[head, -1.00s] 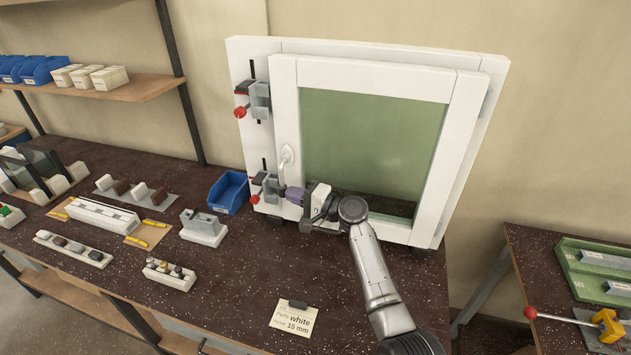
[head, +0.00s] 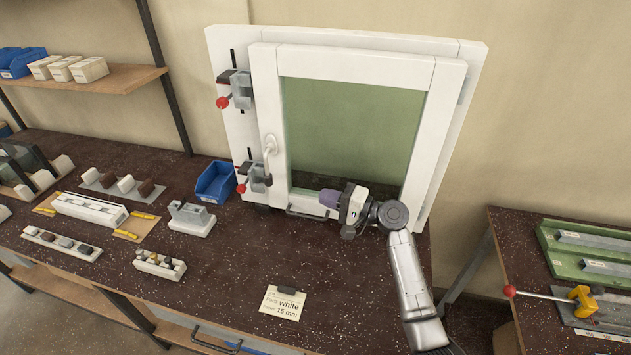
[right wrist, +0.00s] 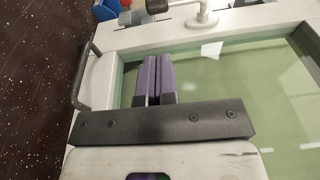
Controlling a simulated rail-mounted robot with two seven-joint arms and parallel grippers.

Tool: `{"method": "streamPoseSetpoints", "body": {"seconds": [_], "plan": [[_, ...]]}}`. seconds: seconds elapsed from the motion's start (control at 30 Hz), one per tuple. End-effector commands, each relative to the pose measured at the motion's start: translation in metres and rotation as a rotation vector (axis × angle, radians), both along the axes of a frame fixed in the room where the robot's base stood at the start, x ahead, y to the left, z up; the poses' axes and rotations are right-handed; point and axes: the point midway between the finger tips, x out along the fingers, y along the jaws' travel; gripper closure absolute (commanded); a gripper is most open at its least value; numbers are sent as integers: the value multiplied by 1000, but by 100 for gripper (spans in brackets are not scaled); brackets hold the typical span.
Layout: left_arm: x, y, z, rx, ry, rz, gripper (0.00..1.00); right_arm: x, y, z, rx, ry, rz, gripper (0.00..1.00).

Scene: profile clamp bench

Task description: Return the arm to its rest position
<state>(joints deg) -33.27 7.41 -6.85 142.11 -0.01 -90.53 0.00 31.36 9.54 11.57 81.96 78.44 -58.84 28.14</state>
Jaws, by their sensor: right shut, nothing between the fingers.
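My right gripper (head: 328,198) is in front of the lower part of the white window frame (head: 265,120) in the head view. Its purple fingers point left and are shut with nothing between them. The fingers also show in the right wrist view (right wrist: 153,75), closed together over the green glass pane. My right arm comes in from the lower right of the head view. My left gripper does not show.
Two clamps with red knobs, an upper one (head: 238,90) and a lower one (head: 252,177), sit on the window's left side. A blue bin (head: 215,183), a grey-and-white fixture (head: 191,218) and a paper card (head: 283,302) are on the dark bench. Bench around the card is clear.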

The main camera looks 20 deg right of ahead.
Motion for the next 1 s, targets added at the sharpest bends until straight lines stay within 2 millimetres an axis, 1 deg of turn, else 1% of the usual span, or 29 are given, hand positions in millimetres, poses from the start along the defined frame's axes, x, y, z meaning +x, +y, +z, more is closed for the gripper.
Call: {"method": "streamPoseSetpoints", "body": {"seconds": [0.2,0.3,0.37,0.4,0.47,0.5,0.57,0.6,0.67,0.7,0.73,0.77,0.83,0.87,0.93,1.0], "plan": [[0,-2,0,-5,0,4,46,-3,-3,0,-10,-9,0,100],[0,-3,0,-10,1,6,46,-6,0,-2,-72,-47,25,100],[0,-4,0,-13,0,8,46,-9,3,-14,-191,-60,51,100],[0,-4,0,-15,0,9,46,-11,3,-19,-282,-69,61,100],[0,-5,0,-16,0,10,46,-15,2,-19,-434,-99,70,100],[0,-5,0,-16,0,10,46,-19,1,-16,-543,-121,73,100],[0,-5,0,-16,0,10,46,-26,1,-10,-707,-151,73,100],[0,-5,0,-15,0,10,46,-31,1,-3,-811,-172,70,100],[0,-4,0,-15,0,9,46,-39,0,7,-964,-199,60,100],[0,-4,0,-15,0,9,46,-45,0,15,-1058,-214,46,100],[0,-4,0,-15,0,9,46,-51,0,18,-1128,-219,37,100],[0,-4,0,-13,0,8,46,-58,0,18,-1194,-218,30,100],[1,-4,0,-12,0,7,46,-78,0,14,-1340,-207,11,100],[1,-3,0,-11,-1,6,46,-89,0,10,-1398,-197,6,100],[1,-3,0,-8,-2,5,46,-117,2,-3,-1520,-164,-8,100],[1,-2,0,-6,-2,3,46,-150,5,-21,-1613,-122,-14,100]]}}
